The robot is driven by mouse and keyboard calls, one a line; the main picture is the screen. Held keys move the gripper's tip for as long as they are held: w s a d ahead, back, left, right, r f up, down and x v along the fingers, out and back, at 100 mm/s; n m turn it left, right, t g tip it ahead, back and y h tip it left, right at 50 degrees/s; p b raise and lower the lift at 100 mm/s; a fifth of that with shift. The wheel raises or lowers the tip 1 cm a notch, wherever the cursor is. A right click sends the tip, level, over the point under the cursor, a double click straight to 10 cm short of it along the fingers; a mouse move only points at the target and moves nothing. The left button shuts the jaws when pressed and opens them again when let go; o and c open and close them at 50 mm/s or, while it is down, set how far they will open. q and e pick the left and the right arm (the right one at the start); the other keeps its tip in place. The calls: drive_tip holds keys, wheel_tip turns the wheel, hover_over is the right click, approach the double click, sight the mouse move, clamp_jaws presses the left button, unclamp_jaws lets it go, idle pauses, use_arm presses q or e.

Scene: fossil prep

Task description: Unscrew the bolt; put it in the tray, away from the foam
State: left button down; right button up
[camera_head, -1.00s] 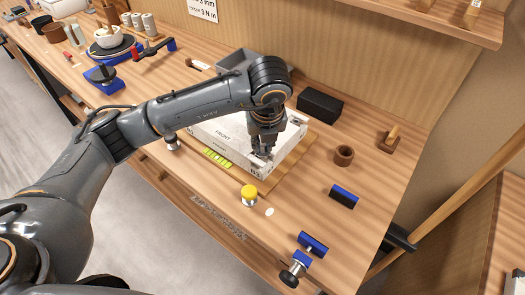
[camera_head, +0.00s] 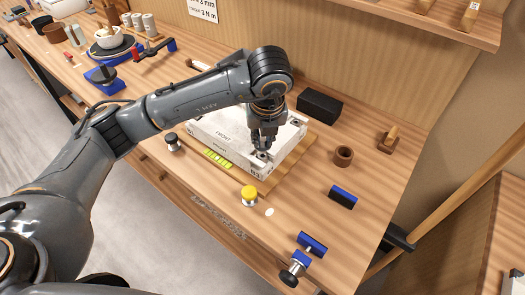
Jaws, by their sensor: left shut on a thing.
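A white block (camera_head: 205,140) marked "FRONT" lies on a wooden board on the bench. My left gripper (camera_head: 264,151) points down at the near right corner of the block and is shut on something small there. The bolt itself is hidden by the fingers, so I cannot tell how far it is out. A grey tray behind the block, seen a moment ago, is now covered by my left arm. I cannot make out any foam. My right gripper is not in view.
A yellow-topped knob (camera_head: 249,193) and a black knob (camera_head: 173,141) stand by the board. A black box (camera_head: 319,106), a brown ring (camera_head: 343,156) and blue blocks (camera_head: 343,196) lie to the right. Bare bench lies between them.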

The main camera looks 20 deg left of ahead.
use_arm(q)
drive_tip(key=shift+r+p, duration=0.35)
drive_tip(key=shift+r, duration=0.85)
